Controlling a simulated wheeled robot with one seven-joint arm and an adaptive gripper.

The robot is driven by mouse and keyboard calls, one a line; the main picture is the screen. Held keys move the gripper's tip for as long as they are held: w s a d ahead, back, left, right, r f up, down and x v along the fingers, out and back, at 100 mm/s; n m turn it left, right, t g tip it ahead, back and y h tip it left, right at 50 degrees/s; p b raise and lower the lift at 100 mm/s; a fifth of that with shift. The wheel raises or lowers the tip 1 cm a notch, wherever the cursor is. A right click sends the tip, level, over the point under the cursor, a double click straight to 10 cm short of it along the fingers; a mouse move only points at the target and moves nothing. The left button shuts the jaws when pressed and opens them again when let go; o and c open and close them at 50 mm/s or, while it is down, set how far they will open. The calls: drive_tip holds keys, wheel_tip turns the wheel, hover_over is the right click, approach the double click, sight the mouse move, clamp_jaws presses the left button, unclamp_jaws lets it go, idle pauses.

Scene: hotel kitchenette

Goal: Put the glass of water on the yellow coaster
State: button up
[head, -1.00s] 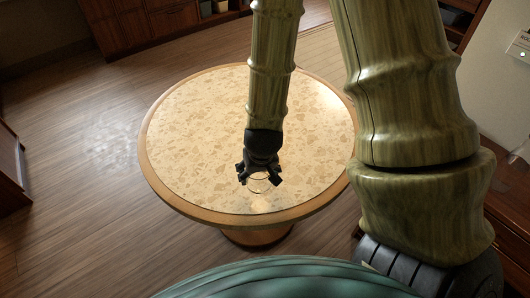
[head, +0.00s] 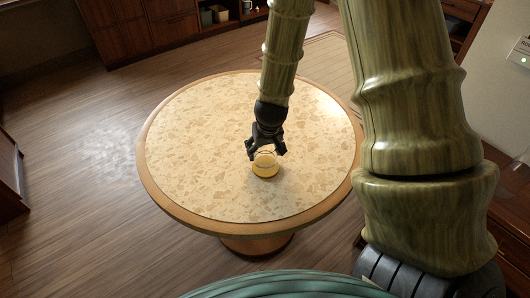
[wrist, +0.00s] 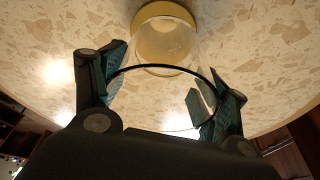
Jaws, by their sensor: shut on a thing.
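A clear glass (head: 265,160) is held in my gripper (head: 266,150), upright or nearly so, over the yellow coaster (head: 265,174) on the round table. In the wrist view the glass (wrist: 190,52) is between the two fingers of my gripper (wrist: 158,98), with its dark-looking rim toward the camera. Its base lies inside the outline of the round coaster (wrist: 158,71). I cannot tell whether the base touches the coaster or hangs just above it. The water level is not clear.
The round table (head: 200,140) has a speckled stone top and a wooden edge. The rest of its top is clear. Wooden cabinets (head: 150,30) with open shelves stand behind, and wood floor surrounds the table.

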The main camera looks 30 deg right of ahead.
drive_tip(key=shift+w+d, duration=0.25)
drive_tip(key=shift+w+f, duration=0.1)
drive_tip(key=shift+f, duration=0.15)
drive_tip(key=shift+f+p, duration=0.35)
drive_tip(key=shift+f, duration=1.2)
drive_tip(key=shift+f, duration=0.1)
drive_tip(key=o, duration=1.4)
drive_tip(key=shift+d, duration=0.1)
drive_tip(key=shift+r, duration=0.55)
drive_tip(key=v, duration=1.1)
drive_tip(key=shift+r, duration=0.1)
